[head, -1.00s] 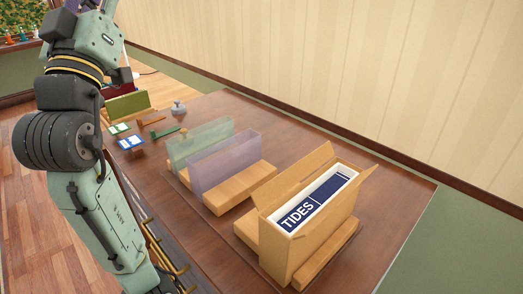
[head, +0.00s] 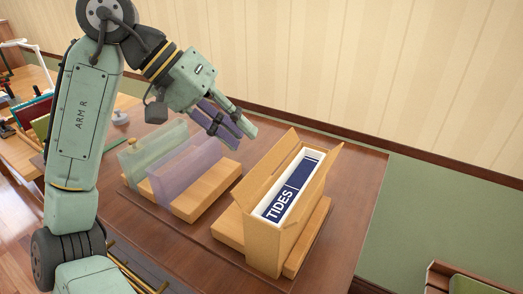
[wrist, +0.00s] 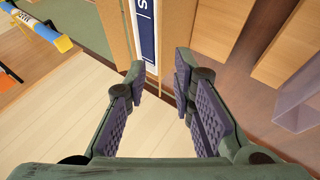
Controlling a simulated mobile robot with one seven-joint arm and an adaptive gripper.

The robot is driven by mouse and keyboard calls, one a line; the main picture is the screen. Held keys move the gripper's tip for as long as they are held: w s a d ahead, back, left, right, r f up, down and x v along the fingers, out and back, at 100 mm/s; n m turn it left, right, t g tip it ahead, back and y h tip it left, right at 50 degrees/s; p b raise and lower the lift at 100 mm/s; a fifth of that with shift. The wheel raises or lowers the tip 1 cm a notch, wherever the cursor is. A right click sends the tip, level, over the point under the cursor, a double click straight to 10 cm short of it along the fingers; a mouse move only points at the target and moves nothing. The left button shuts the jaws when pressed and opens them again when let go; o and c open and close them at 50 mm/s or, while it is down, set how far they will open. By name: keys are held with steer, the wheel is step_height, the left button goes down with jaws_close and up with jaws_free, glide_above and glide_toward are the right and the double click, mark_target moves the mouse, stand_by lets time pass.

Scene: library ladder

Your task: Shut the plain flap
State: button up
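A tan cardboard box (head: 262,236) stands upright on the table with its top flaps raised. A white-edged case holding a dark blue book marked TIDES (head: 290,192) is inside. One flap (head: 262,180) leans out on the left and another (head: 331,178) on the right; both look bare of markings, so I cannot tell which is the plain one. My gripper (head: 234,128) is above the table, behind and left of the box, apart from it. In the wrist view my gripper (wrist: 160,84) is open and empty, with the book (wrist: 146,28) and box walls ahead of the fingertips.
Left of the box, a clear purple panel (head: 186,170) and a clear green panel (head: 152,155) stand by wooden blocks (head: 208,192). A wooden strip (head: 306,240) lies along the box's right side. The tabletop at the right is clear.

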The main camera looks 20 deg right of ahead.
mark_target(271, 162)
steer(key=p+x, duration=0.1)
steer(key=x, duration=0.6)
steer(key=shift+d+f, duration=0.2)
steer(key=shift+f, duration=0.05)
steer(key=shift+c, duration=0.3)
jaws_close()
